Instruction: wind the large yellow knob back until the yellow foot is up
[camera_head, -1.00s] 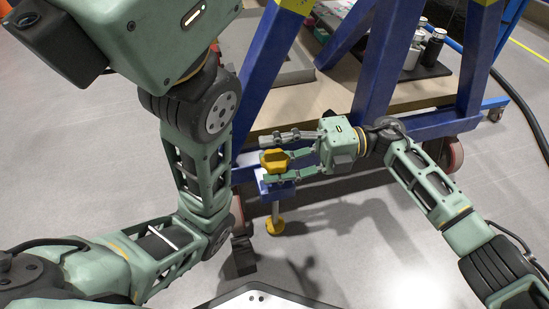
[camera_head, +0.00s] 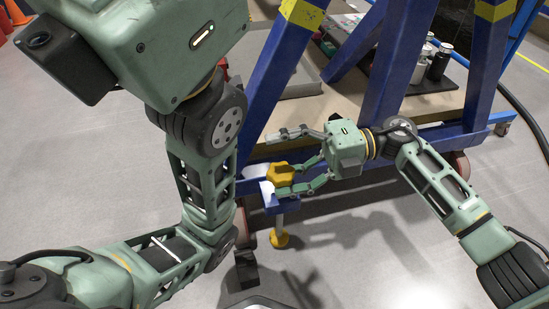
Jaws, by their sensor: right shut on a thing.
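The large yellow knob (camera_head: 279,174) sits on top of a blue bracket (camera_head: 281,203) at the lower left of the frame. A thin rod runs down from the bracket to the yellow foot (camera_head: 280,239), which is close to the grey floor. I cannot tell whether the foot touches the floor. My right gripper (camera_head: 291,163) reaches in from the right and is shut on the knob, one finger on the far side and one on the near side. My left gripper's body (camera_head: 160,45) is raised at the top left; its fingers are out of view.
Blue frame legs (camera_head: 388,65) with yellow bands rise behind the knob. A wooden deck (camera_head: 340,97) carries a black tray (camera_head: 433,77) with metal bottles. A caster wheel (camera_head: 459,165) stands at the right. A black hose curves along the far right. Open floor lies in front.

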